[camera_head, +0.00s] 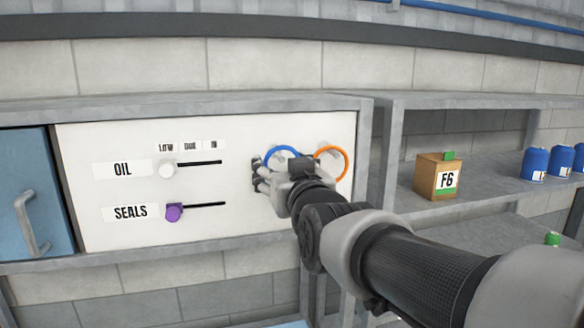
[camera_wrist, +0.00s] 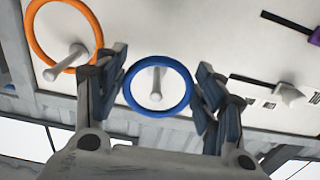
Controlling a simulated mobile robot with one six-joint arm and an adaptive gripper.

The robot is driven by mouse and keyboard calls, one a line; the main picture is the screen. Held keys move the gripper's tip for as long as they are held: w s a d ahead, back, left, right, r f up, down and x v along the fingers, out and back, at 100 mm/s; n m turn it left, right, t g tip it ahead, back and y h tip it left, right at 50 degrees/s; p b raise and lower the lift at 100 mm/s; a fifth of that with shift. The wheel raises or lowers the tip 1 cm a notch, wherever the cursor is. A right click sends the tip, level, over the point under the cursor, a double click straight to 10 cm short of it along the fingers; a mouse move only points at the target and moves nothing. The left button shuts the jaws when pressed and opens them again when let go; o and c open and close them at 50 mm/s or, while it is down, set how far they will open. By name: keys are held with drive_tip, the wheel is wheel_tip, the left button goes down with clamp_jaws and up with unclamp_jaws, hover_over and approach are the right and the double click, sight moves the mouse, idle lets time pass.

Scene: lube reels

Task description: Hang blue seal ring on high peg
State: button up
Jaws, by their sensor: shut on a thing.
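The blue seal ring (camera_wrist: 157,115) sits between the two fingers of my gripper (camera_wrist: 160,82), which is shut on it from both sides. A pale peg (camera_wrist: 156,84) shows through the ring's opening. I cannot tell whether the ring is around this peg or just in front of it. In the head view my gripper (camera_head: 262,174) is close to the white panel, and the upper arc of the blue ring (camera_head: 279,149) shows above it; its lower part is hidden. An orange ring (camera_head: 346,164) is beside it, around another peg (camera_wrist: 65,62) in the wrist view.
The white panel (camera_head: 115,240) carries OIL and SEALS sliders with a white knob (camera_head: 167,171) and a purple knob (camera_head: 174,211). A blue cabinet door (camera_head: 22,175) is at left. A box marked F6 (camera_head: 428,178) and blue containers (camera_head: 536,163) stand on the right shelf.

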sight(275, 164)
drive_tip(key=shift+p+x, duration=0.55)
drive_tip(key=shift+x, duration=0.55)
drive_tip(key=shift+w+a+f+b, duration=0.2)
drive_tip(key=shift+w+f+b, duration=0.4)
drive_tip(key=shift+b, duration=0.4)
drive_tip(key=o, duration=0.9)
